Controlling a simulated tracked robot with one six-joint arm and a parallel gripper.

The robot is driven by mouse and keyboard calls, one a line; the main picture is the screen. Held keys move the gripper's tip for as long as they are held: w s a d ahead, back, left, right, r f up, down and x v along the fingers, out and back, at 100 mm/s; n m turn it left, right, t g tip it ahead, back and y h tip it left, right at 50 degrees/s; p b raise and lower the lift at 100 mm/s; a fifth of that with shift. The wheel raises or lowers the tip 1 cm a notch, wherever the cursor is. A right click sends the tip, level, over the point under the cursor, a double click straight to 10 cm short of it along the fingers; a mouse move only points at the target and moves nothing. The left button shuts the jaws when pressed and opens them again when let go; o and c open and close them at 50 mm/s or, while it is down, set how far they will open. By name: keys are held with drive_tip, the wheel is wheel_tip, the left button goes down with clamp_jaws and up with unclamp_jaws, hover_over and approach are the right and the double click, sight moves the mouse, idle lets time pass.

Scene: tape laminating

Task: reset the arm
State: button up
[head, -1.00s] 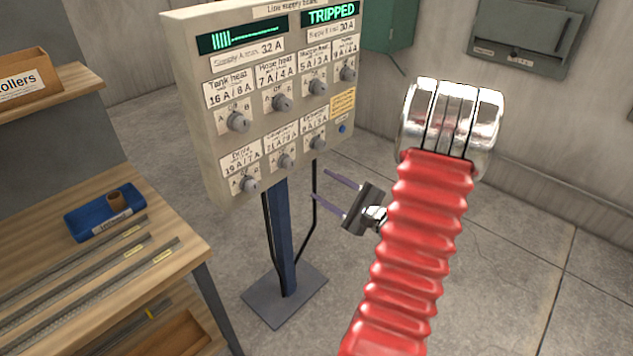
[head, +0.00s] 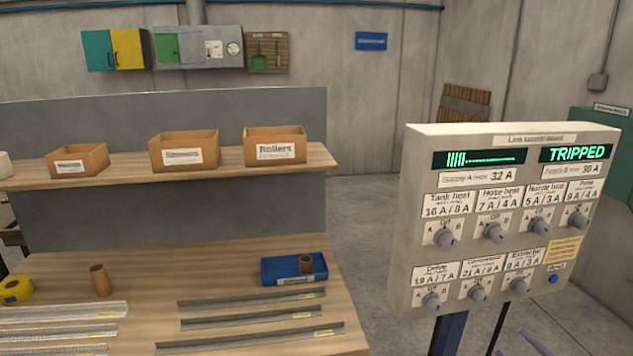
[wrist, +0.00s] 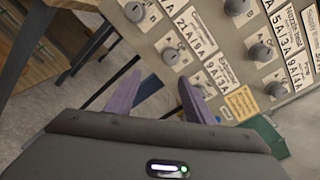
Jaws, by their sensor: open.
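My gripper shows in the wrist view (wrist: 160,92) with its two purple fingers apart and nothing between them. In the head view only the purple fingertips (head: 518,344) show at the bottom edge, below the supply board. The rest of my arm is out of that view. The line supply board (head: 410,225) stands on a blue post at the right. It has grey knobs in two rows, and its right display (head: 575,153) reads TRIPPED. A blue button (head: 553,279) sits at its lower right. In the wrist view the board (wrist: 215,45) appears tilted beyond the fingers.
A wooden workbench (head: 215,258) at the left holds metal strips, a blue tray (head: 268,271), a brown roll (head: 100,280) and yellow tape (head: 16,290). A shelf above bears cardboard boxes (head: 185,152). Bare floor (head: 365,215) lies between bench and board.

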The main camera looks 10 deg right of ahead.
drive_tip(key=s+a+f+n+g+y, duration=0.2)
drive_tip(key=s+a+n+g+y, duration=0.15)
drive_tip(key=a+n+g, duration=0.55)
drive_tip(key=s+a+f+n+g+y, duration=0.1)
drive_tip(key=s+a+n+g+y, duration=0.25)
drive_tip(key=a, duration=0.95)
drive_tip(key=s+a+r+n+h, duration=0.1)
drive_tip(key=a+r+n+h, duration=0.3)
drive_tip(key=a+r+n, duration=0.3)
drive_tip(key=s+a+r+n+h, duration=0.2)
drive_tip(key=a+r+n+h, duration=0.2)
drive_tip(key=a+r+n, duration=0.3)
wheel_tip(320, 180, up, 2)
drive_tip(key=shift+s+a+r+t, duration=0.15)
drive_tip(key=shift+s+a+t, duration=0.1)
drive_tip(key=shift+t, duration=0.1)
drive_tip(key=shift+n, duration=0.25)
